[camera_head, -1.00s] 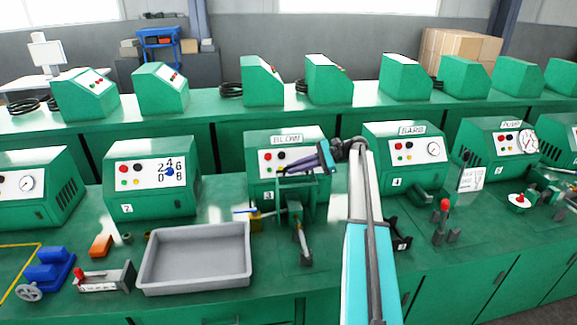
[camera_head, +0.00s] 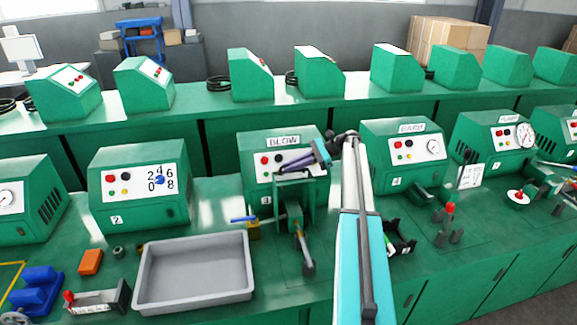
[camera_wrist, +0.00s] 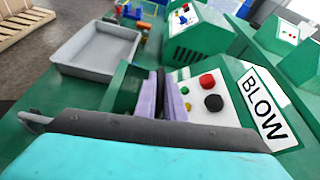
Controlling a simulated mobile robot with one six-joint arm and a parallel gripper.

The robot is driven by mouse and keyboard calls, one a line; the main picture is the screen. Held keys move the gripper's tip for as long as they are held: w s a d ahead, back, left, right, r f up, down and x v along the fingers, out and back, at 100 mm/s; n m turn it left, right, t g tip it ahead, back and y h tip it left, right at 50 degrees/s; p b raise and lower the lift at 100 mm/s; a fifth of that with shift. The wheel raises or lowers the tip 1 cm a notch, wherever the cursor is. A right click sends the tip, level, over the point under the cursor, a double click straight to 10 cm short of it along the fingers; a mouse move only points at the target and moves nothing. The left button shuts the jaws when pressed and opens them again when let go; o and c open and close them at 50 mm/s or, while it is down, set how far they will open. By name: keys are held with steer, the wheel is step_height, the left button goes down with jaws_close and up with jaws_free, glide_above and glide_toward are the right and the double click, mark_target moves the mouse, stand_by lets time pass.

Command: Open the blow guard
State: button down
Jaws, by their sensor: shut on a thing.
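The blow machine (camera_head: 252,170), a green box labelled BLOW, stands in the middle of the bench. The blow guard (camera_head: 296,179), a thin green frame, stands in front of its panel, above a small green fixture with a lever. My gripper (camera_head: 281,168) reaches in from the right, its purple fingers at the guard's top bar. In the wrist view, the purple fingers (camera_wrist: 164,95) are close together beside the machine's buttons, shut on the guard. I cannot tell how far the guard is tilted.
A grey tray (camera_head: 150,282) lies on the bench to the left. A blue-handled part (camera_head: 243,219) sits close left of the fixture. The lever (camera_head: 304,250) sticks out in front. The barb machine (camera_head: 376,170) stands to the right, behind my arm.

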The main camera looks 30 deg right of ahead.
mark_target(309, 172)
steer(key=shift+s, duration=0.1)
steer(key=c, duration=2.1)
jaws_free()
steer(key=b+v, duration=0.3)
steer(key=v, duration=0.3)
steer(key=shift+d+f, duration=0.1)
steer(key=shift+d, duration=0.1)
steer(key=shift+s+d+r, duration=0.2)
steer(key=shift+d+r, duration=0.15)
steer(key=shift+d, duration=0.15)
